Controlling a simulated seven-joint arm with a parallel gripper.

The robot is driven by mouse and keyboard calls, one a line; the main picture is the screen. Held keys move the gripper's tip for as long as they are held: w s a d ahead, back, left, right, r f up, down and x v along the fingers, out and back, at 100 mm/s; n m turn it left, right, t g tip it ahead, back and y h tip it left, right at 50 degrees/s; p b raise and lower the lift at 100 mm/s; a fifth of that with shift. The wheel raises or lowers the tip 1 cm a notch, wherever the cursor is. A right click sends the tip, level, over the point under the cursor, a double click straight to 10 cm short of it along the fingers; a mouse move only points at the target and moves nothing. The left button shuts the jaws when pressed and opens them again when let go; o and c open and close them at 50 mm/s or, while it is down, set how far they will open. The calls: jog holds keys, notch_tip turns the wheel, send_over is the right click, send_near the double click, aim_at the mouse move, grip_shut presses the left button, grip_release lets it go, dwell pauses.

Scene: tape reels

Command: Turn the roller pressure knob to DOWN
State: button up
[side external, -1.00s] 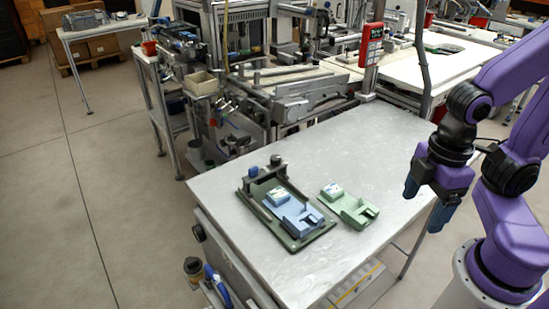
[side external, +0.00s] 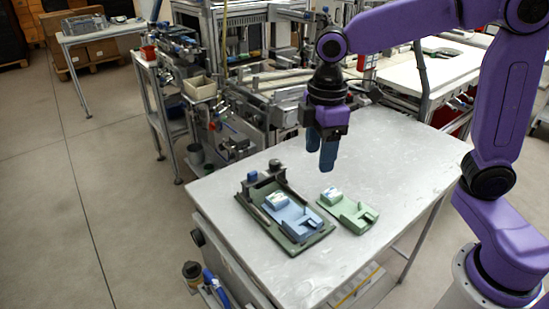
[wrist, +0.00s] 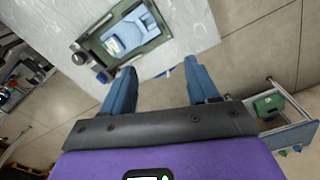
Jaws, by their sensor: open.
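A dark green base plate (side external: 296,240) lies on the table, with a raised bar across its back end. A small dark knob-like part (side external: 274,164) stands on that bar; I cannot tell whether it is the roller pressure knob, and no DOWN mark is legible. A blue block (side external: 291,214) sits on the plate. My gripper (side external: 321,158) hangs above the table, behind and right of the plate, clear of everything. In the wrist view my gripper (wrist: 160,82) has its two blue fingers wide apart with nothing between them. The plate (wrist: 151,43) shows beyond them.
A light green fixture (side external: 348,212) lies right of the plate. A black round knob (side external: 198,235) sits on the table's side face. The grey tabletop (side external: 385,150) is clear to the right and back. Machinery (side external: 275,100) stands behind the table.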

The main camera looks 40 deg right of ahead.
jog(key=w, duration=1.3)
jog(key=n, duration=0.1)
send_near(275, 161)
notch_tip(275, 161, down, 9)
jog(key=shift+w+a+r, duration=0.1)
jog(key=shift+a+r, duration=0.05)
jog(key=shift+a, duration=0.05)
jog(key=shift+c, duration=0.2)
jog(key=c, duration=1)
